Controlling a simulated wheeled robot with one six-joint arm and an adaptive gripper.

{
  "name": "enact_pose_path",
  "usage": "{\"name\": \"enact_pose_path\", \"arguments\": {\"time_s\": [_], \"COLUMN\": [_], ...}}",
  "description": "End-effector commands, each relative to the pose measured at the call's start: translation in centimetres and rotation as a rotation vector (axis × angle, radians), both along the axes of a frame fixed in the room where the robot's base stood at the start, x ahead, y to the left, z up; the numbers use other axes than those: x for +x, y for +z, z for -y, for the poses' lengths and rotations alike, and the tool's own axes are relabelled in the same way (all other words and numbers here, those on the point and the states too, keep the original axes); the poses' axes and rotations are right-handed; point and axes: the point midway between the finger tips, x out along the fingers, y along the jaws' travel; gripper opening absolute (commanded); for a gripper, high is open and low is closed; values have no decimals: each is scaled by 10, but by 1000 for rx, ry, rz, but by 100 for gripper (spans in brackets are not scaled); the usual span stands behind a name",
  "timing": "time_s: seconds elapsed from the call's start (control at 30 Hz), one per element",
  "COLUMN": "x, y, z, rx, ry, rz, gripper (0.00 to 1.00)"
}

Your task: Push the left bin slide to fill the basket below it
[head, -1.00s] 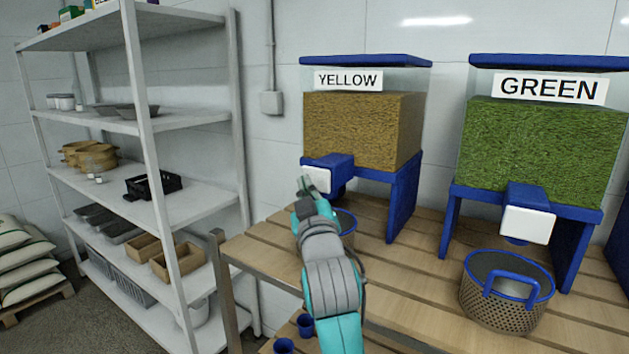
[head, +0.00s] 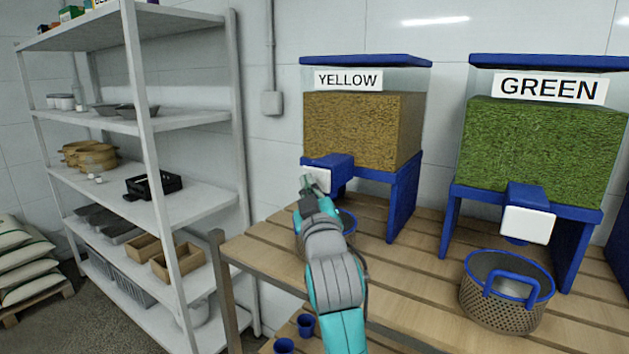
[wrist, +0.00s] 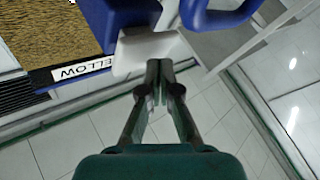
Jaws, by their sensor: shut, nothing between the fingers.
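The left bin, labelled YELLOW (head: 362,125), stands on blue legs and is filled with yellow-brown grain. Its slide has a white front plate (head: 317,179) below the grain, and the plate also shows in the wrist view (wrist: 145,50). My gripper (head: 307,181) is shut and empty. Its fingertips are right at the white plate; in the wrist view the closed tips (wrist: 158,64) meet the plate's lower edge, and I cannot tell whether they touch. The basket (head: 346,224) below the bin is mostly hidden behind my arm, with part of its blue rim showing.
The GREEN bin (head: 540,150) stands to the right, with a perforated metal basket (head: 505,295) below its slide. Two small blue cups (head: 306,325) are near the front. A grey shelf rack (head: 190,200) stands to the left of the wooden table (head: 265,245).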

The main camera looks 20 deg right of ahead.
Motion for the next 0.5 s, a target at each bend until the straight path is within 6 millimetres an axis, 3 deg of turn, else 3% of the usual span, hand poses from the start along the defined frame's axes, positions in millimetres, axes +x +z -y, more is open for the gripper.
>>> {"name": "enact_pose_path", "arguments": {"time_s": [0.5], "x": [3], "y": [0], "z": [5], "rx": [-1], "ry": [-1], "rz": [0], "gripper": [0]}}
